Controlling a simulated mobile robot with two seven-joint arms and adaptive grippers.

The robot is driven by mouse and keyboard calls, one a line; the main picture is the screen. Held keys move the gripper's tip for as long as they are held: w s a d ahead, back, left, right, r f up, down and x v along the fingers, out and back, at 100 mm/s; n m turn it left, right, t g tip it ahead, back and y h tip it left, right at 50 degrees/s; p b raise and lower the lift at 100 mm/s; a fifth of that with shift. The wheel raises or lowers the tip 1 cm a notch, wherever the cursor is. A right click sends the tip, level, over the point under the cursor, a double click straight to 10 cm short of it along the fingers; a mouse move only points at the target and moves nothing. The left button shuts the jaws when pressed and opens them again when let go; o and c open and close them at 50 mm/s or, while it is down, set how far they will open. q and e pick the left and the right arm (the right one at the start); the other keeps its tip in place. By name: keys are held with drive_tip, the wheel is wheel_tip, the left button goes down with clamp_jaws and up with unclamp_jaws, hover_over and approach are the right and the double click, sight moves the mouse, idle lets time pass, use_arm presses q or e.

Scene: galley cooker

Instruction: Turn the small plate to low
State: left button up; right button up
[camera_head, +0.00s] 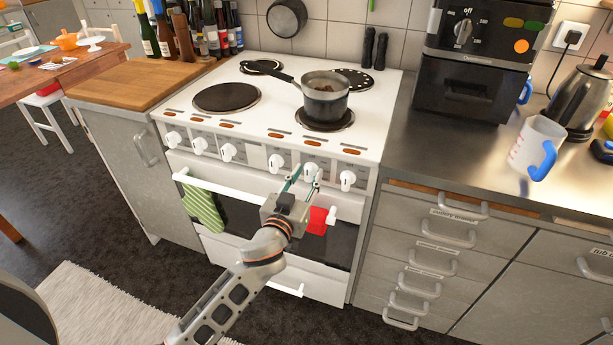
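The white cooker (180,105) carries a row of white knobs on its front panel. My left gripper (304,178) reaches up to the panel with its fingers apart, at the second knob from the right (310,171). I cannot tell whether the fingers touch this knob. The rightmost knob (348,180) and the third from the right (276,162) stand to either side. A small dark plate (261,67) is at the back left and a larger plate (226,97) at the front left. A pot (325,98) stands on the front right plate (324,124). My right gripper is not in view.
A white oven handle (235,192) runs below the knobs, with a green striped towel (204,208) and a red cloth (317,220). Bottles (205,30) stand on the left worktop. A dark oven (475,60), measuring jug (535,145) and kettle (582,98) stand right.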

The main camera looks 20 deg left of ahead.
use_arm(q)
clamp_jaws()
